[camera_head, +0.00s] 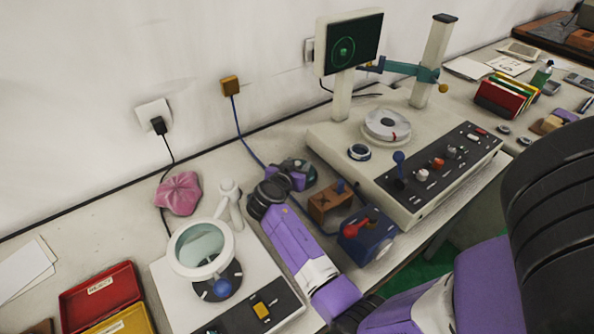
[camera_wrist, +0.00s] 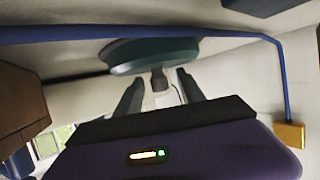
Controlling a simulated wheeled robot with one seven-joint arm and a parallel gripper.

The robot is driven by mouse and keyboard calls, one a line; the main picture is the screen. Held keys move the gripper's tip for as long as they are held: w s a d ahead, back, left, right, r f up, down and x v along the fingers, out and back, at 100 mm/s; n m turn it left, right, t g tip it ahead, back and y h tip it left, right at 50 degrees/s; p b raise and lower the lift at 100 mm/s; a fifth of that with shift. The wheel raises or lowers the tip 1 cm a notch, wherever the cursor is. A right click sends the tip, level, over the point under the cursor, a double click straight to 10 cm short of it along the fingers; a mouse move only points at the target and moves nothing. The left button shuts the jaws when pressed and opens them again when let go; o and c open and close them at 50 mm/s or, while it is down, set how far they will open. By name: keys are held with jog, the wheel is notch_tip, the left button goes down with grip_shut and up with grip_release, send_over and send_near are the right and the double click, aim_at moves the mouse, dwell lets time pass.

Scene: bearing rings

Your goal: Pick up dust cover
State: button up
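A dark green, rounded lid-like piece with a short knob, which I take for the dust cover (camera_wrist: 150,55), shows in the wrist view just beyond my fingertips. My gripper (camera_wrist: 160,84) is open. Its two dark fingers stand on either side of the knob, with a visible gap at each side. In the head view my gripper (camera_head: 290,174) is over the bench between the magnifier and the wooden block. There my wrist and gripper hide most of the green piece.
A wooden block (camera_head: 330,203) and a blue box with a red knob (camera_head: 368,236) stand right of my arm. A ring-light magnifier (camera_head: 202,249) and pink cloth-like piece (camera_head: 178,193) are to the left. A blue cable (camera_head: 243,135) hangs from a yellow wall box (camera_head: 230,86).

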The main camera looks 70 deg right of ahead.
grip_shut()
jog(key=shift+r, duration=0.15)
